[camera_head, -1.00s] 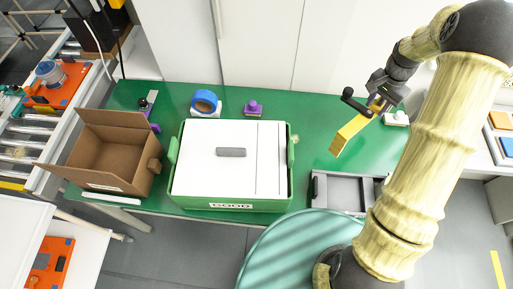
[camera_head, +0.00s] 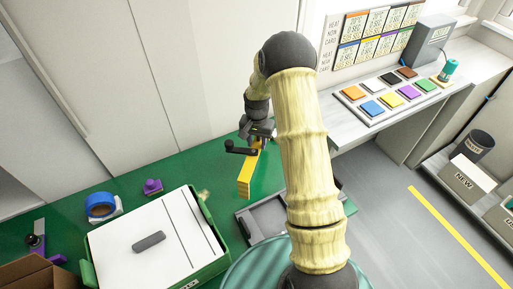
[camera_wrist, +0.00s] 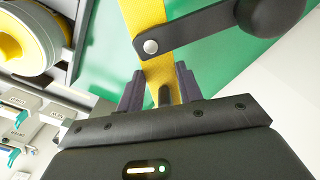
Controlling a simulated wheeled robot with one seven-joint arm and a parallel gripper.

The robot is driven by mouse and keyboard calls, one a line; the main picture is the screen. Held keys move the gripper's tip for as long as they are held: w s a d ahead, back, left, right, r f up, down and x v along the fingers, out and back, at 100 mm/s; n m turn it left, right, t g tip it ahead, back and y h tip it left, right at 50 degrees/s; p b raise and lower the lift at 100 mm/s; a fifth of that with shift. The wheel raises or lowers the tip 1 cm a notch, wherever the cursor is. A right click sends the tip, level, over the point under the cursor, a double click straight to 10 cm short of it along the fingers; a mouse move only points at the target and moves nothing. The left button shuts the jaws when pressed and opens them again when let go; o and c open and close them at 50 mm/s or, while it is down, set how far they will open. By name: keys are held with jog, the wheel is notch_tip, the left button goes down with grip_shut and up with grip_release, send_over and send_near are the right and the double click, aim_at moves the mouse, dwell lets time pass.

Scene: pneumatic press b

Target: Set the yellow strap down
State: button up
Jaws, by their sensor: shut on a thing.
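My gripper (camera_head: 257,140) is shut on the yellow strap (camera_head: 245,178) over the far right part of the green table (camera_head: 185,173). The strap hangs down from the fingers as a long flat band. In the wrist view, the strap (camera_wrist: 145,14) runs between my dark fingers (camera_wrist: 160,88) and out past the top edge. A black lever with a round knob (camera_wrist: 272,14) crosses in front of the strap. I cannot tell whether the strap's lower end touches the table.
A grey tray (camera_head: 245,222) lies just in front of the strap. A green crate with a white lid (camera_head: 125,245), blue tape (camera_head: 101,205) and a purple piece (camera_head: 152,187) stand to the left. A bench with coloured tiles (camera_head: 392,96) is at the right. Some green tabletop around the strap is clear.

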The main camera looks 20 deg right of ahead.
aim_at(257, 145)
jog(key=shift+f+p, duration=0.4)
jog(key=shift+f, duration=1.45)
jog(key=shift+f, duration=0.15)
jog(key=o, duration=1.1)
notch_tip(257, 145, up, 12)
jog(key=shift+f+b, duration=0.2)
jog(key=shift+b, duration=0.7)
jog(key=shift+r, duration=0.35)
